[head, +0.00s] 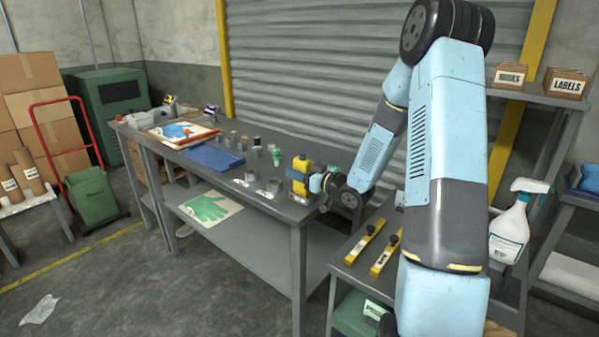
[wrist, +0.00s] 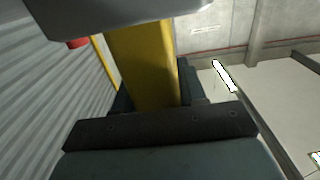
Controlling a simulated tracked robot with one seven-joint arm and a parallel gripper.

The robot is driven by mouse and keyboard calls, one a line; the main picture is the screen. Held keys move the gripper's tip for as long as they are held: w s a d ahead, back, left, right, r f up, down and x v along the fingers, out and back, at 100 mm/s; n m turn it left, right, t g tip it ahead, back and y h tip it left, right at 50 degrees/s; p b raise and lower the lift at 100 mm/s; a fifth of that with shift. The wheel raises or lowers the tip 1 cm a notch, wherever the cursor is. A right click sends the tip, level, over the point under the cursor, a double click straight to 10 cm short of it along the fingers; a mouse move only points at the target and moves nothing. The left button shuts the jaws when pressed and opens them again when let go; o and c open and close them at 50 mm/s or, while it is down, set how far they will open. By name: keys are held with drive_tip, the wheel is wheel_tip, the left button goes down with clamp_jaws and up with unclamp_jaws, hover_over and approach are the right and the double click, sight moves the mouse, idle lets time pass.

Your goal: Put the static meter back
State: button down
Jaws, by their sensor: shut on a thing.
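The static meter (head: 301,168), a yellow block-shaped device with dark parts, is upright at the right end of the long grey workbench (head: 300,218). My gripper (head: 310,184) reaches it from the right and is shut on it. In the wrist view, a yellow body (wrist: 145,68), which looks like the meter, sits between my dark jaws (wrist: 155,100). I cannot tell whether the meter touches the bench top or is held just above it. The fingertips are partly hidden in the head view.
Metal cups (head: 268,187) and a green-and-white container (head: 276,157) stand left of the meter. Two yellow bar tools (head: 365,243) lie on a lower cart at the right. A spray bottle (head: 511,228) stands beyond my arm.

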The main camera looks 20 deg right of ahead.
drive_tip(key=shift+f, duration=0.45)
drive_tip(key=c, duration=0.6)
unclamp_jaws()
drive_tip(key=shift+o, duration=0.2)
